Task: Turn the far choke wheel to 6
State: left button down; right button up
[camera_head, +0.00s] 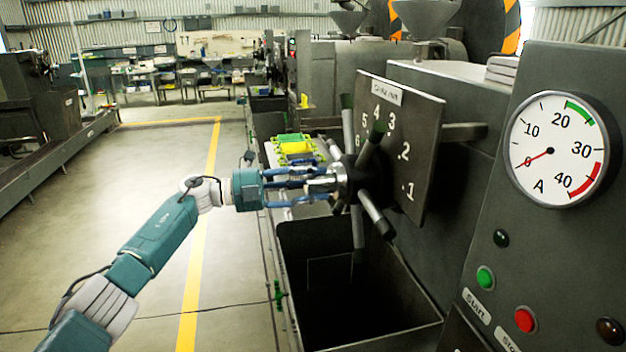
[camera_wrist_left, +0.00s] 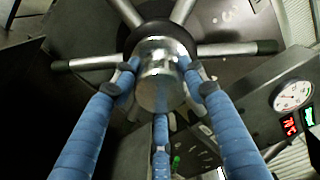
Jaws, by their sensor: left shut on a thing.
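The choke wheel (camera_head: 368,184) is a dark hub with several metal spokes ending in dark grips, in front of a dark number plate (camera_head: 425,135) marked 1 to 6. The wheel partly covers the 6, and I cannot tell which number it is set to. My left gripper (camera_head: 328,181) has its blue fingers closed around the shiny metal hub end. In the left wrist view, the fingers surround this hub end (camera_wrist_left: 160,78), with the spokes fanning out behind. My right gripper is out of view.
An open dark bin (camera_head: 345,318) lies below the wheel. A panel with a round gauge (camera_head: 560,150), a green button (camera_head: 485,278) and a red button (camera_head: 524,319) stands at the right. Yellow-green items (camera_head: 295,147) sit behind the gripper. The floor at left is open.

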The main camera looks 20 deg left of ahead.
pick_arm(q)
jog(key=n, duration=0.1)
jog(key=r+n+p, duration=0.1)
jog(key=shift+w+a+n, duration=0.15)
jog(key=shift+a+n, duration=0.1)
jog(key=shift+n, duration=0.15)
jog(key=shift+n+p, duration=0.3)
jog(key=shift+n, duration=0.2)
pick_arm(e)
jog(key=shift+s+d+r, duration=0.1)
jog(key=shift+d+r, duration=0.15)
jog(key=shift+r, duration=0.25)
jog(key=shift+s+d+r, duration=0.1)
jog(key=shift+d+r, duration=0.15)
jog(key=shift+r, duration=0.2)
pick_arm(q)
jog(key=shift+f, duration=0.1)
jog(key=c, duration=1.3)
grip_release()
jog(key=shift+c, duration=0.2)
jog(key=o, duration=0.4)
jog(key=shift+c, duration=0.2)
jog(key=shift+w+f, duration=0.1)
jog(key=shift+f, duration=0.2)
jog(key=v, duration=1.2)
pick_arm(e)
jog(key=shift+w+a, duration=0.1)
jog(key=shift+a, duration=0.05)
